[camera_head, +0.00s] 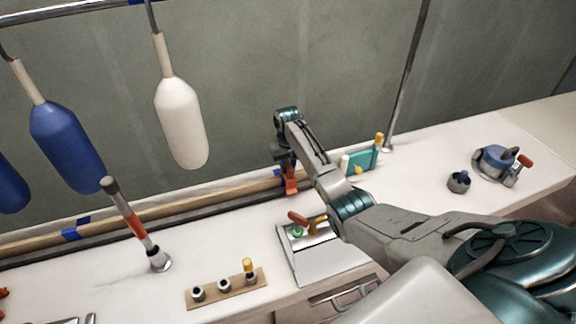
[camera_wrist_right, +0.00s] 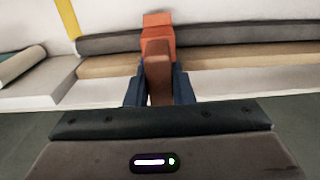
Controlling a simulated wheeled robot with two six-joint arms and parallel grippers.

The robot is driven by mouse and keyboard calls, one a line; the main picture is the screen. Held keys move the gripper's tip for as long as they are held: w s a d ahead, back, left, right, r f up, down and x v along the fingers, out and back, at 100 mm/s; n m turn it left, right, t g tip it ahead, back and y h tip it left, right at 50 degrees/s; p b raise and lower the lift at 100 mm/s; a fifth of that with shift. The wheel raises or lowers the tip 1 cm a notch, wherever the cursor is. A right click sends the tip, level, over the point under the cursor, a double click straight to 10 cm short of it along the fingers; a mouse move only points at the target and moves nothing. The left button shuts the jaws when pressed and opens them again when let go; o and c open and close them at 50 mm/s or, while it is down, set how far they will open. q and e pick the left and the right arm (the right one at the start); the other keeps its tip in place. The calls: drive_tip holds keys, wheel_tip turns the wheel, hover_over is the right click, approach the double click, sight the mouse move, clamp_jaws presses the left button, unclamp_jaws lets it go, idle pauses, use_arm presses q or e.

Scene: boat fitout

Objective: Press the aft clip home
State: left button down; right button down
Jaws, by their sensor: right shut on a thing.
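The orange clip (camera_head: 291,185) stands at the wooden strip (camera_head: 220,198) along the foot of the wall. In the right wrist view, the clip (camera_wrist_right: 158,23) sits over the dark rail and the wooden strip (camera_wrist_right: 225,58), with a brown-orange part towards me. My right gripper (camera_head: 285,163) is above the clip in the head view. In the wrist view its two dark blue fingers (camera_wrist_right: 158,88) are closed on the near part of the clip, one on each side. Whether the clip is fully seated cannot be told. My left gripper is not in view.
A white box with red and yellow handles (camera_head: 318,262) lies below my right arm. A teal block (camera_head: 362,161) stands right of the gripper. A wooden holder (camera_head: 228,290) and a standing rod (camera_head: 136,222) are at left. Fenders (camera_head: 181,122) hang from the rail.

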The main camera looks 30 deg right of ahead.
drive_tip(key=shift+s+f, duration=0.2)
drive_tip(key=shift+f, duration=0.5)
drive_tip(key=c, duration=1.4)
unclamp_jaws()
drive_tip(key=shift+o, duration=1.2)
drive_tip(key=shift+w+f, duration=0.1)
drive_tip(key=shift+w, duration=0.1)
wheel_tip(320, 180, up, 11)
drive_tip(key=shift+f+b, duration=0.1)
drive_tip(key=shift+b, duration=1.05)
